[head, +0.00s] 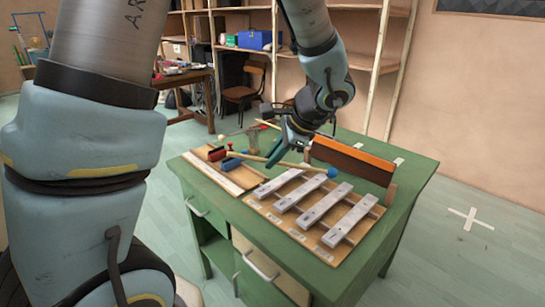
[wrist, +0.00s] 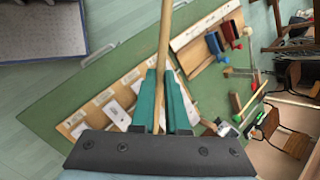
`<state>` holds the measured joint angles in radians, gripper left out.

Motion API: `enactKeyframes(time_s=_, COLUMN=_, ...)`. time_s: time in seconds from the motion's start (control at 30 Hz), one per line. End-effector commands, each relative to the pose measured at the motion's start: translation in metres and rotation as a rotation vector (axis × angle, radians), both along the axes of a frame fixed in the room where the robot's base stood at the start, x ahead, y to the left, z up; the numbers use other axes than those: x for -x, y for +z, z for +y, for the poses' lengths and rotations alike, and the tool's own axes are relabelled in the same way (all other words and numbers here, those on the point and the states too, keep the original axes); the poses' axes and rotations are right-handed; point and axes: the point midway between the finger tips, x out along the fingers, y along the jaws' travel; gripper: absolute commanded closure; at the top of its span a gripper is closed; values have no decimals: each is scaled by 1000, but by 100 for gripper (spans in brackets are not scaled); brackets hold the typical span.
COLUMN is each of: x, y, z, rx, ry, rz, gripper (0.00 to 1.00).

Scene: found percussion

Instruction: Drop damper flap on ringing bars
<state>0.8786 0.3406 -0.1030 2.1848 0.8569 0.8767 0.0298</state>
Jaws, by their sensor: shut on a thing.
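Several silver metal bars (head: 313,206) lie side by side on a wooden base on the green bench. In the wrist view, pale bars (wrist: 118,114) show left of my fingers. The damper flap (head: 352,160), a brown panel with an orange upper strip, stands raised behind the bars, beside a wooden post. My gripper (head: 274,158) is shut on a wooden mallet stick (wrist: 165,38) and holds it over the far left end of the bars. The stick's blue head (head: 332,172) is at its right end, in front of the flap. In the wrist view that head is out of sight.
A hammer (head: 253,138) lies behind. The green bench top (head: 408,166) is clear at right. A chair (head: 245,92) and shelves stand behind.

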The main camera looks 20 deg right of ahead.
Motion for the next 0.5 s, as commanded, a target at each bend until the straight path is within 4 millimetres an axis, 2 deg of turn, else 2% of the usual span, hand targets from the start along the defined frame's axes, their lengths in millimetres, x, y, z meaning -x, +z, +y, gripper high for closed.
enactKeyframes(time_s=0.3, x=0, y=-59, z=-21, rx=-191, ry=-4, rz=8, gripper=100)
enactKeyframes(time_s=0.5, x=-1, y=-40, z=-19, rx=-190, ry=-1, rz=5, gripper=100)
